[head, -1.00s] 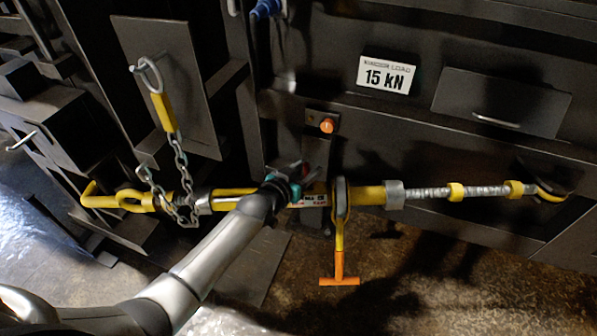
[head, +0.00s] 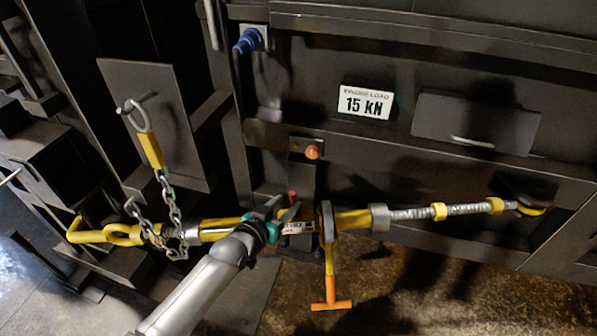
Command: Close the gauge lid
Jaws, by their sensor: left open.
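The yellow load binder (head: 218,225) runs across the view, with a small gauge with a white and red face (head: 298,228) on its middle. A gauge lid cannot be told apart clearly; a small dark part with a red tip (head: 292,197) stands just above the gauge and may belong to it. My left gripper (head: 279,209), dark with teal parts, is at the binder just left of the gauge. Its fingers are apart and point up and right, with nothing seen between them. Whether they touch the gauge is unclear. The gripper and wrist hide part of the binder. My right gripper is not in view.
An orange T-handle (head: 331,304) hangs below the binder, right of the gauge. A chain (head: 168,205) with a ring hangs at left. An orange knob (head: 312,152), a blue knob (head: 248,42), a 15 kN sign (head: 366,102) and a handled plate (head: 475,122) are on the dark panel.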

